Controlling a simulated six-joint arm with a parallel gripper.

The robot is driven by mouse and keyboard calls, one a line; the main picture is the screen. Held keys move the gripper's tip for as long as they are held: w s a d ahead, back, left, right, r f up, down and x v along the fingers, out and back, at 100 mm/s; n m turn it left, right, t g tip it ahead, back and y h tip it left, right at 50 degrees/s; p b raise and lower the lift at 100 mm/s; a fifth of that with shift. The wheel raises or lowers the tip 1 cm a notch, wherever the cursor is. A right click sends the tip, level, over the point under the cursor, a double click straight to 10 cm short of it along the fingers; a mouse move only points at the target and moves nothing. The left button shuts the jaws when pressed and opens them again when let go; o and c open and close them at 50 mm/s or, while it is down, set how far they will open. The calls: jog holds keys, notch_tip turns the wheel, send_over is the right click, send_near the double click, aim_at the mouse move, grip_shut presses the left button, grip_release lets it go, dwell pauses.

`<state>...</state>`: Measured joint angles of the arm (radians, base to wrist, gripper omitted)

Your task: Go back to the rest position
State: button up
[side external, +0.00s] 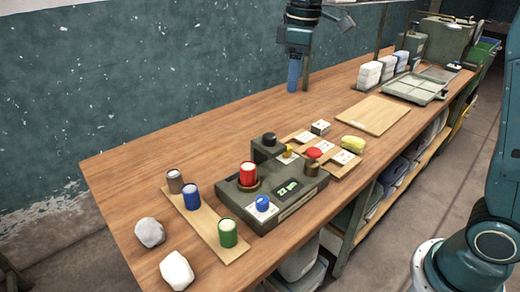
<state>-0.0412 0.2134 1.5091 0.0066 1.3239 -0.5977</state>
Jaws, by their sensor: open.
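My gripper (293,76) hangs above the back part of the wooden table (240,117), pointing down, with blue fingers. It is seen edge-on, so the gap between the fingers is hard to see. Nothing separate shows between them. It is clear of the objects on the table, well behind the grey-green device (296,192). That device carries a red cylinder (248,174), a blue knob (262,202) and a lit green display.
A wooden strip holds brown (175,182), blue (193,197) and green (228,234) cylinders. Two pale lumps (150,232) lie front left. The back left tabletop is clear.

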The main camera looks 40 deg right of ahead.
jog(key=s+d+f+m+t, duration=0.1)
jog(key=s+f+m+t, duration=0.1)
jog(key=s, duration=1.1)
jog(key=s+f+m+t, duration=0.2)
jog(key=s+m, duration=0.3)
jog(key=s, duration=0.8)
jog(key=shift+d+f+t, duration=0.3)
jog(key=shift+d+f, duration=0.05)
jog(key=shift+f, duration=0.15)
